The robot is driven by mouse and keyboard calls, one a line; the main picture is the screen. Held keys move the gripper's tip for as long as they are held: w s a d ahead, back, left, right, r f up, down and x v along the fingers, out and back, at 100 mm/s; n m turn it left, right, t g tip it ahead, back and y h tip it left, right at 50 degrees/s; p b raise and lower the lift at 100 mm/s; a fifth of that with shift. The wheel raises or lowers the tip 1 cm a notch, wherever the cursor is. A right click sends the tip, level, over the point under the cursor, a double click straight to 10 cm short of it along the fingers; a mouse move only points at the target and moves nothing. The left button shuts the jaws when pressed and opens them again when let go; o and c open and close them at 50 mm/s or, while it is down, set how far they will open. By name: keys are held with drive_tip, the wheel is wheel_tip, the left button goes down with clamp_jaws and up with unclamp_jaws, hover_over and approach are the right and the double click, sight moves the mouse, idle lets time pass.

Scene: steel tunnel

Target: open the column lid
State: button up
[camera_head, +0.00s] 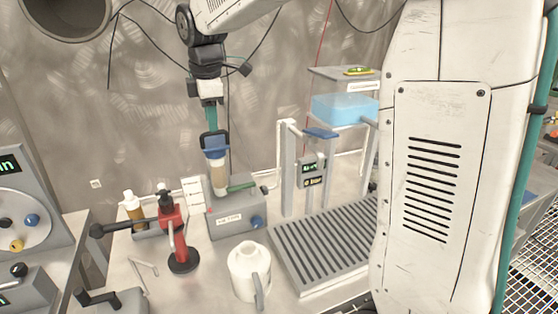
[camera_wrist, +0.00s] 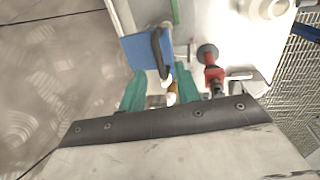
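The column (camera_head: 219,179) is a beige upright cylinder on a grey base unit (camera_head: 238,220). Its blue lid (camera_head: 215,153) is on top, with a dark looped handle (camera_head: 205,137). In the wrist view the lid (camera_wrist: 138,50) is a blue square and the handle (camera_wrist: 157,52) is a dark bar reaching down between the fingers. My gripper (camera_head: 210,126) points down just above the lid. In the wrist view its teal fingers (camera_wrist: 159,88) are apart, one on each side of the handle's near end. I cannot tell whether either finger touches the handle.
A red clamp stand (camera_head: 179,240), small bottles (camera_head: 134,208) and a white jug (camera_head: 248,270) stand near the column. A slatted tray (camera_head: 330,245) and a gauge stand (camera_head: 311,172) are to the right. A blue tank (camera_head: 345,109) is behind. A control panel (camera_head: 20,215) is at left.

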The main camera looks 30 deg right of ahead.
wheel_tip(320, 180, up, 5)
drive_tip(key=s+d+f+m, duration=0.1)
drive_tip(key=s+m, duration=0.4)
drive_tip(key=s, duration=0.8)
drive_tip(key=s+d+f+m, duration=0.2)
drive_tip(key=s+f+m, duration=0.2)
drive_tip(key=s, duration=0.9)
drive_tip(key=shift+f+m+g, duration=0.2)
drive_tip(key=shift+m+g, duration=0.1)
drive_tip(key=shift+m, duration=0.9)
drive_tip(key=shift+d, duration=0.1)
